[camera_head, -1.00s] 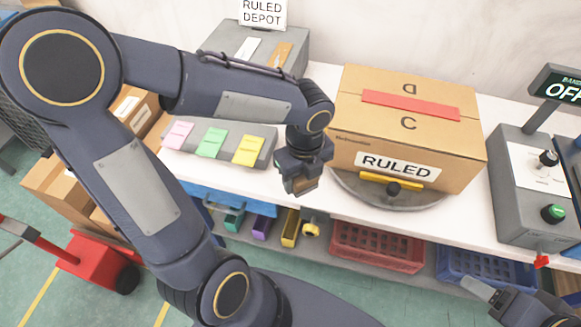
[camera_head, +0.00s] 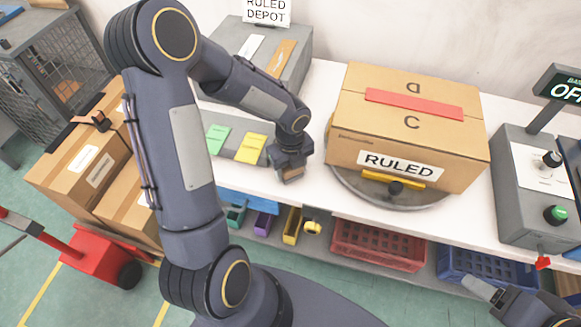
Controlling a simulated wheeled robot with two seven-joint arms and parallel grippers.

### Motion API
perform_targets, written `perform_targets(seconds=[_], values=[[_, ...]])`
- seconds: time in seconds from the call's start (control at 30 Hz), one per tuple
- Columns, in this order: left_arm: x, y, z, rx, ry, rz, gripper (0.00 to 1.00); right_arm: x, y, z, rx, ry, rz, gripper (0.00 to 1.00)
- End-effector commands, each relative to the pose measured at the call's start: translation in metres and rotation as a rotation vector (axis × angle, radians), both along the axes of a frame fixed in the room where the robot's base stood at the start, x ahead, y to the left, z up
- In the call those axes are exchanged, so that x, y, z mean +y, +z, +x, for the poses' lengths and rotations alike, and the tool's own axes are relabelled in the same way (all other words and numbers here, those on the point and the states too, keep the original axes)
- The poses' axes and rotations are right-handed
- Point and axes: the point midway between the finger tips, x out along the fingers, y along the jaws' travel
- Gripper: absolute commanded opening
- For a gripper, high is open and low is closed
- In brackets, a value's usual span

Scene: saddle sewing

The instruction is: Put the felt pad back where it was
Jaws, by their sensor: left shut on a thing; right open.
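My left gripper (camera_head: 291,176) is over the front part of the white bench, left of the cardboard box. It is shut on a small brown thing (camera_head: 292,179), of which only a little shows below the jaws. I cannot tell for sure that this is the felt pad. A grey sloped holder just left of the gripper bears a green pad (camera_head: 216,138) and a yellow pad (camera_head: 251,148); my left arm hides its left end. My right gripper (camera_head: 474,286) is open at the lower right, away from the bench things, and partly in view.
The cardboard box (camera_head: 408,133) marked RULED sits on a round grey turntable (camera_head: 345,186). A grey depot box (camera_head: 290,38) stands behind, a control box (camera_head: 520,200) at the right. Crates and bins fill the shelf below. Bare bench lies between gripper and turntable.

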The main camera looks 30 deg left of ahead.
Motion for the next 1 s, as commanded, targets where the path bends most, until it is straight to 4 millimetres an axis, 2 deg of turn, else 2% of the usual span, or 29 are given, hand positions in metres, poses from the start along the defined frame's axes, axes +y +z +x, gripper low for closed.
perform_targets(seconds=[0.3, 0.33, 0.5, 0.77, 0.87, 1.0], values=[[0.000, -0.003, 0.000, -0.001, 0.001, 0.000, 0.33, 0.000, -0.003, 0.000, 0.000, 0.000, 0.000, 0.68], [0.000, -0.003, 0.000, -0.001, 0.001, 0.000, 0.56, 0.000, -0.003, 0.000, 0.000, 0.000, 0.000, 0.68], [0.000, -0.002, 0.000, -0.001, 0.001, 0.000, 0.76, 0.000, -0.002, 0.000, 0.000, 0.000, 0.000, 0.68], [0.000, -0.001, 0.000, -0.001, 0.001, 0.000, 0.76, 0.000, -0.001, 0.000, 0.000, 0.000, 0.000, 0.68], [0.000, 0.005, 0.001, -0.003, 0.001, 0.001, 0.76, 0.000, 0.002, 0.000, 0.000, 0.000, 0.000, 0.68], [0.000, 0.027, 0.001, -0.006, 0.003, 0.001, 0.76, 0.000, 0.004, 0.000, 0.000, 0.000, 0.000, 0.68]])
